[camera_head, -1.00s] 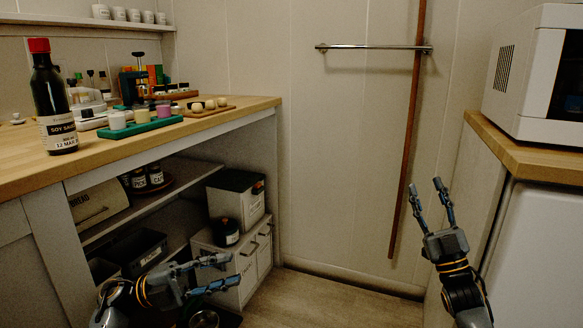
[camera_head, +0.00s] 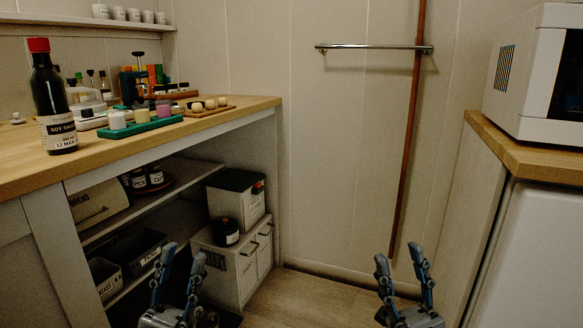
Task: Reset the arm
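My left gripper (camera_head: 182,254) is at the bottom of the view, left of the middle. Its two fingers point up and stand apart, with nothing between them, in front of the lower shelves. My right gripper (camera_head: 400,258) is at the bottom right of the middle. Its fingers also point up and stand apart, empty, in front of the back wall and floor. Both wrists are cut off by the lower edge of the view.
A wooden counter (camera_head: 240,106) at the left carries a soy sauce bottle (camera_head: 55,105), a green tray (camera_head: 140,129) and small jars. Below are shelves with a white cabinet (camera_head: 240,262). A microwave (camera_head: 515,75) stands on the right counter (camera_head: 530,158). The floor (camera_head: 315,300) between is clear.

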